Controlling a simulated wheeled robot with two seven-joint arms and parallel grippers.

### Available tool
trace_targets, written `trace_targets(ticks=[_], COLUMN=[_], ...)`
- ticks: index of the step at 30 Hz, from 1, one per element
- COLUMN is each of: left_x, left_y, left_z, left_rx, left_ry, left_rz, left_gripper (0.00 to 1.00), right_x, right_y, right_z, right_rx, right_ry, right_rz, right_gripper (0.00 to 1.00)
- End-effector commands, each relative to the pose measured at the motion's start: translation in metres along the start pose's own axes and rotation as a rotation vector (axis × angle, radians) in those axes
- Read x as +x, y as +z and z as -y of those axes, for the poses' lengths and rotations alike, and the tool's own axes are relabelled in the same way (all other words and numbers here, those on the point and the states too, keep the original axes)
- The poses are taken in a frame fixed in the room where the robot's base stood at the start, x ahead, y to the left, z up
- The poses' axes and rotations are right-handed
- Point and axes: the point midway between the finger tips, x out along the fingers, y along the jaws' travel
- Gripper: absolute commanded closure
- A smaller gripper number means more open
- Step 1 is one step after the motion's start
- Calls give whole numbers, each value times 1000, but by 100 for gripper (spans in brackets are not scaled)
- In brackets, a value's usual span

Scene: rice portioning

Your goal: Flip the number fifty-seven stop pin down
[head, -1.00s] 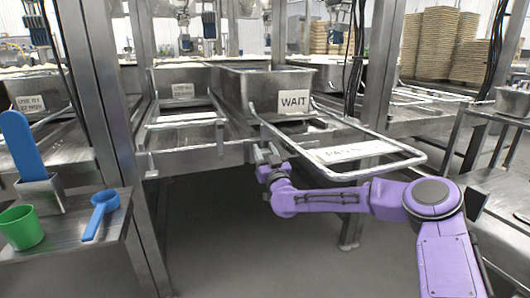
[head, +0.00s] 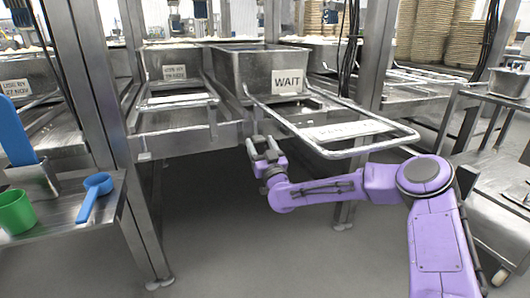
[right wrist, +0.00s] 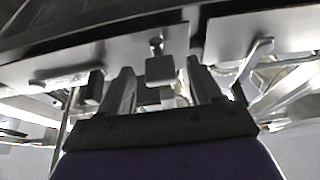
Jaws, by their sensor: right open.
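My right gripper (head: 263,146) is open below the front edge of the metal frame, left of the pull-out rack, with its fingers pointing up. In the right wrist view its two fingers (right wrist: 162,82) stand apart. A small grey block on a short stem, which looks like a stop pin (right wrist: 159,68), hangs from a metal plate (right wrist: 110,52) and shows between the fingers. I cannot tell whether they touch it. No number fifty-seven is readable in either view. My left gripper is not in view.
The wire rack (head: 392,141) juts out right of my right gripper, above my arm. A metal bin with a WAIT sign (head: 288,81) stands behind. A side shelf at left holds a green cup (head: 15,212) and a blue scoop (head: 97,185). The floor below is clear.

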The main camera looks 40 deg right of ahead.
Motion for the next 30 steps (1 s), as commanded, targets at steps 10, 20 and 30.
trace_targets(ticks=[10, 20, 30], left_x=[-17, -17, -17], left_y=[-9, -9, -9], left_z=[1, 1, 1], left_rx=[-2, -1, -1], left_ry=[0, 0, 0], left_rz=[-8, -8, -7], left_gripper=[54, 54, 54], right_x=[-73, -82, -82], right_y=[-1, 0, 0], right_z=[0, 0, 0], right_rx=[1, 0, 0], right_ry=[1, 1, 0], right_rz=[3, 1, 1], right_gripper=[36, 36, 36])
